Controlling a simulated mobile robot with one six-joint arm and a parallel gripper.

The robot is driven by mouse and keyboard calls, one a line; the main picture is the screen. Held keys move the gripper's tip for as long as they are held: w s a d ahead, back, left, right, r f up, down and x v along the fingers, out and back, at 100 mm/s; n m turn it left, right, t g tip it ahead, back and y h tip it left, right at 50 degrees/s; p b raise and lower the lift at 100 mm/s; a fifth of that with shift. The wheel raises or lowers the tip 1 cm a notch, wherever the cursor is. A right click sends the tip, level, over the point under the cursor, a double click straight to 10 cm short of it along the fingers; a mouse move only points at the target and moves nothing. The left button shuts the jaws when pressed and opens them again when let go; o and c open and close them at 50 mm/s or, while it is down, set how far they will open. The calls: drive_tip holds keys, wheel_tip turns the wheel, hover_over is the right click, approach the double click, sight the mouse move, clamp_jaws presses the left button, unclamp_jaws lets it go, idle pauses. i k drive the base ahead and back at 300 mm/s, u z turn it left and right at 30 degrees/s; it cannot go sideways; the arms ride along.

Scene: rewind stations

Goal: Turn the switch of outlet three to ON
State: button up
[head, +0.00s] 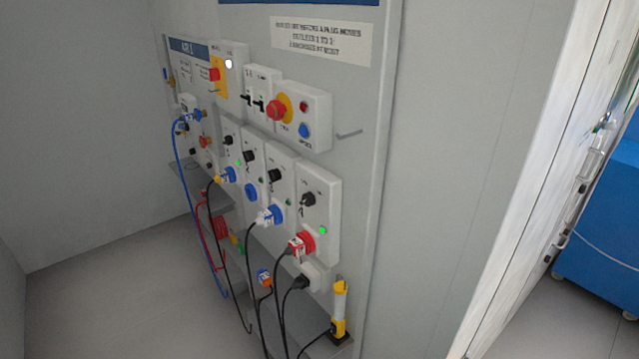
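A row of grey outlet boxes runs along the wall panel (357,190). Counting from the left, the third box (285,165) has a black rotary switch (274,175); its number is too small to read surely. Below the switch is a blue socket (278,212) with a white and blue plug (264,217) in it. A small lamp (289,202) on this box looks dark green, dimmer than the bright green lamp (323,230) on the rightmost box. I cannot tell which mark the switch points to. My gripper is not in view.
A red emergency button (277,110) on a yellow base sits above the outlets. A red plug (298,245) is in the rightmost box. Black cables (251,262) hang below the outlets. A yellow and white upright object (340,305) stands at lower right. Left floor (110,300) is clear.

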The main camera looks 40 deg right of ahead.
sight(274, 174)
drive_tip(key=z, duration=0.95)
drive_tip(key=k, duration=1)
drive_tip(key=i, duration=0.9)
